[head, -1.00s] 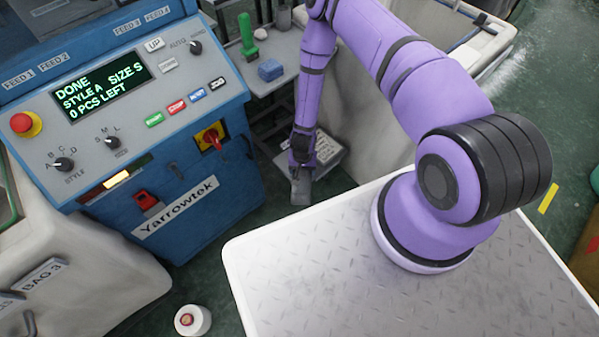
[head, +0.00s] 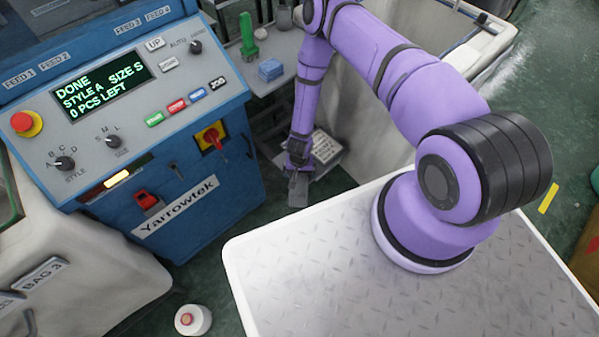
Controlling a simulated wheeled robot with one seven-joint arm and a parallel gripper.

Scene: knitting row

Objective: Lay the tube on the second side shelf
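My gripper (head: 298,196) hangs low at the end of my purple arm, pointing down, just right of the blue Yarrowtek machine. Its grey fingers are small and seen from above, so I cannot tell whether they are open or shut. I make out no tube in it or elsewhere. An upper side shelf (head: 259,88) juts from the machine's right side. A lower side shelf (head: 328,167) shows behind my gripper, partly hidden by my arm, with a pale printed card or sheet (head: 325,146) on it.
The upper shelf holds a green upright tool (head: 248,38), a blue folded piece (head: 271,69) and a dark grey object (head: 284,17). The machine display (head: 104,86) reads DONE, 0 PCS LEFT. A white cone or spool (head: 193,320) stands on the green floor. A pale bin (head: 375,125) stands behind my arm.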

